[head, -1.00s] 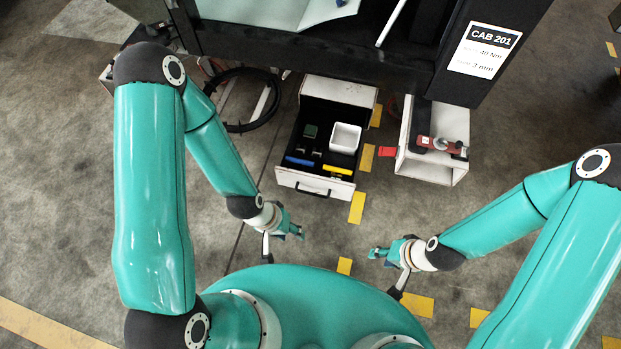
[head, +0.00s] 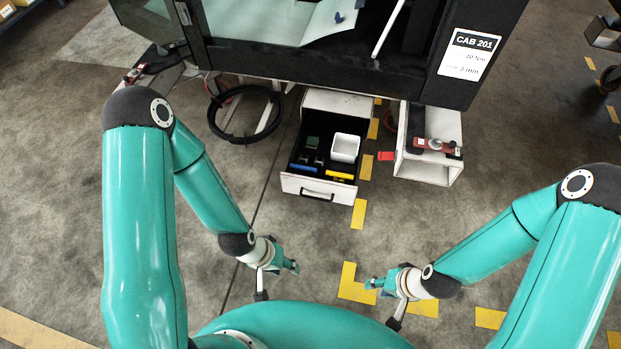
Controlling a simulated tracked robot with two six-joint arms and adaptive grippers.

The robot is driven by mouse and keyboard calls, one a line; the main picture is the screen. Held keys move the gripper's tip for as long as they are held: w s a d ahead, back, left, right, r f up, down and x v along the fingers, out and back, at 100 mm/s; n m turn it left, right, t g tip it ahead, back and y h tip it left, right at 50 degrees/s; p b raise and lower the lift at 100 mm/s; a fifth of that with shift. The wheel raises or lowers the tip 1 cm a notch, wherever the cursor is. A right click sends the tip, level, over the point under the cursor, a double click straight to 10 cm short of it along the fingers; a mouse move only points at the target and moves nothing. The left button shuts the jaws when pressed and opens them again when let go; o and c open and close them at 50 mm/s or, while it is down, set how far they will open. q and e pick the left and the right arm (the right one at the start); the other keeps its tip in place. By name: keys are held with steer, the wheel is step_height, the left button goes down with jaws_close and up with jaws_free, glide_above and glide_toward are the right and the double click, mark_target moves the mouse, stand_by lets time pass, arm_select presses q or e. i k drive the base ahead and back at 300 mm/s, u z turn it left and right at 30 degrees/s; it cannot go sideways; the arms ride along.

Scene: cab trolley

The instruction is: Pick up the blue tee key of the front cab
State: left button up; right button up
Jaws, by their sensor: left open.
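A blue bar-shaped piece (head: 303,169), which looks like the blue tee key's handle, lies near the front left of the open drawer (head: 317,191) under the cab (head: 310,60). Its shaft cannot be made out. A yellow bar-shaped piece (head: 339,177) lies to its right. A small dark-blue thing (head: 338,16) also shows on the pale sheet inside the cab, too small to identify. My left gripper (head: 278,281) is open and empty, nearer to me than the drawer and apart from it. My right gripper (head: 383,303) looks open and empty, also short of the drawer.
A white cup (head: 345,148) and a green block (head: 312,142) sit in the drawer. A white open box (head: 430,171) with a red tool (head: 435,146) stands right of it. A black cable coil (head: 245,138) is at left. Floor between grippers and drawer is clear.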

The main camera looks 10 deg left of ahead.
mark_target(292, 166)
steer(key=u, duration=0.1)
steer(key=i, duration=0.95)
steer(key=z, duration=0.1)
